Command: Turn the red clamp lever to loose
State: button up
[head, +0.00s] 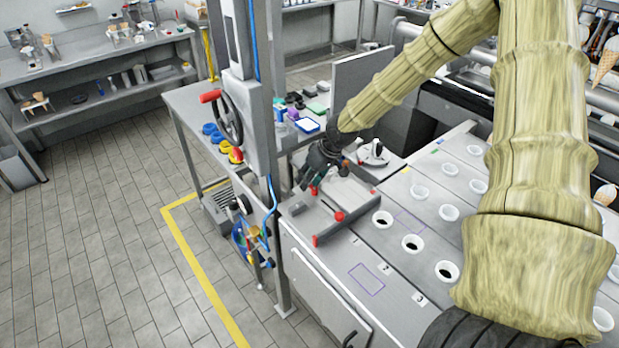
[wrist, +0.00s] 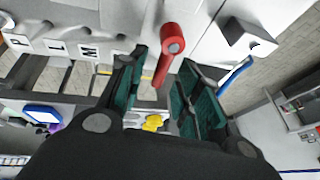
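The red clamp lever (wrist: 171,48) is a round-ended red bar in the wrist view. It lies between the two green-padded fingers of my gripper (wrist: 162,66), nearer the left one by its lower end. Light gaps show beside it, so the fingers look open around it, not closed on it. In the head view my gripper (head: 318,178) points down over the grey fixture on the bench, and a small red part (head: 314,190) shows at its fingertips, probably the lever. The lever's pivot is hidden.
A red knob (head: 340,215) stands on the grey fixture (head: 352,196), close to my gripper. White-rimmed holes (head: 412,243) line the counter at right.

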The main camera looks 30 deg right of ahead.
grip_shut()
jog(key=shift+r+n+p, duration=0.1)
jog(key=shift+n+p, duration=0.3)
jog(key=shift+n, duration=0.1)
jog(key=shift+a+n+g+y+p, duration=0.3)
jog(key=shift+n+y+p, duration=0.2)
jog(key=shift+n, duration=0.4)
jog(key=n, duration=0.2)
jog(key=a+n+g+y, duration=0.1)
jog(key=n, duration=0.1)
jog(key=shift+s+b, duration=0.1)
jog(key=shift+b, duration=0.2)
jog(key=n, duration=0.1)
jog(key=n+g+b, duration=0.1)
jog(key=n, duration=0.1)
jog(key=s+a+n+g+b, duration=0.1)
jog(key=shift+f+n, duration=0.2)
jog(key=shift+n, duration=0.1)
jog(key=n+g, duration=0.1)
jog(key=n, duration=0.1)
jog(key=s+n+g+b, duration=0.1)
jog(key=n, duration=0.2)
jog(key=shift+s+a+r+n+g+b, duration=0.2)
jog(key=shift+a+n+g+b, duration=0.1)
jog(key=shift+g, duration=0.1)
